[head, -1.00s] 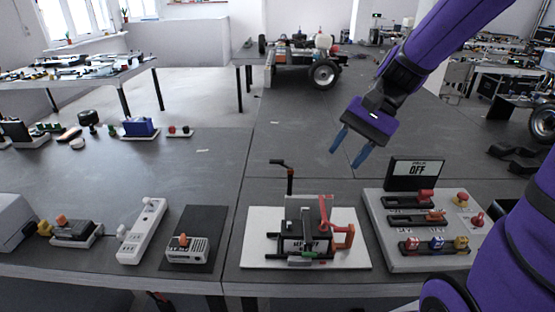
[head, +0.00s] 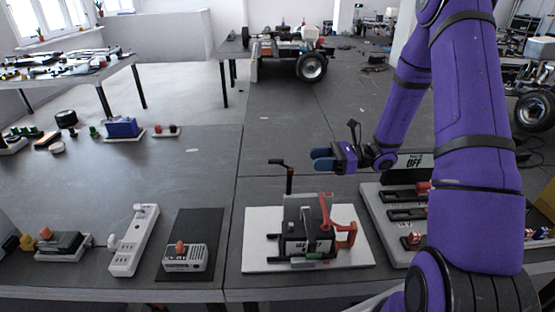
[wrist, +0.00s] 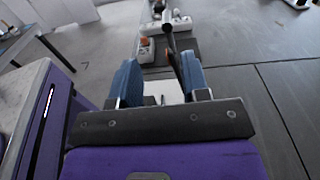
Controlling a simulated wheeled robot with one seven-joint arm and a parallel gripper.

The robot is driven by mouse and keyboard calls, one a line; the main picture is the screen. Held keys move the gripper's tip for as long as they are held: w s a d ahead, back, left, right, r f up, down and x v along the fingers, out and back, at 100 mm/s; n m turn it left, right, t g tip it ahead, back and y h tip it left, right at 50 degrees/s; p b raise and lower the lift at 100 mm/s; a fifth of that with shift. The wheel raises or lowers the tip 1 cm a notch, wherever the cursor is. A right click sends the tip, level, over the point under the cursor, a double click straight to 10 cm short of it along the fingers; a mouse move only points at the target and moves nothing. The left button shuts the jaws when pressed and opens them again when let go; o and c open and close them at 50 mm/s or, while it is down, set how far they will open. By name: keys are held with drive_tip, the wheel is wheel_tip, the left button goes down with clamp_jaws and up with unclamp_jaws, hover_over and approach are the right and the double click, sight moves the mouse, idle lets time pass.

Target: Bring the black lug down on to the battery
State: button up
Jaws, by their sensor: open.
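The battery (head: 303,232) is a dark box on a white board (head: 258,250) at the front middle of the table. The black lug (head: 279,162) stands raised above the battery's back left, on a thin dark upright with some red on it. A red lever (head: 333,226) lies on the battery's right side. My gripper (head: 321,159) is open and empty, its blue fingers pointing left, to the right of the black lug and apart from it. In the wrist view a dark rod with a round grey end, apparently the black lug (wrist: 168,32), shows ahead between the fingertips (wrist: 160,72).
A grey panel (head: 385,235) with switches and an "OFF" display stands right of the battery, partly hidden by my arm. A white power strip (head: 135,240) and a small grey box (head: 186,257) on a dark mat stand left. The table behind the battery is clear.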

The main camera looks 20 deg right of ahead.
sight(281, 161)
drive_tip(key=shift+m+t, duration=0.3)
drive_tip(key=x, duration=1)
drive_tip(key=shift+w+a+f, duration=0.2)
drive_tip(key=shift+w+f, duration=0.15)
drive_tip(key=shift+f, duration=0.05)
clamp_jaws()
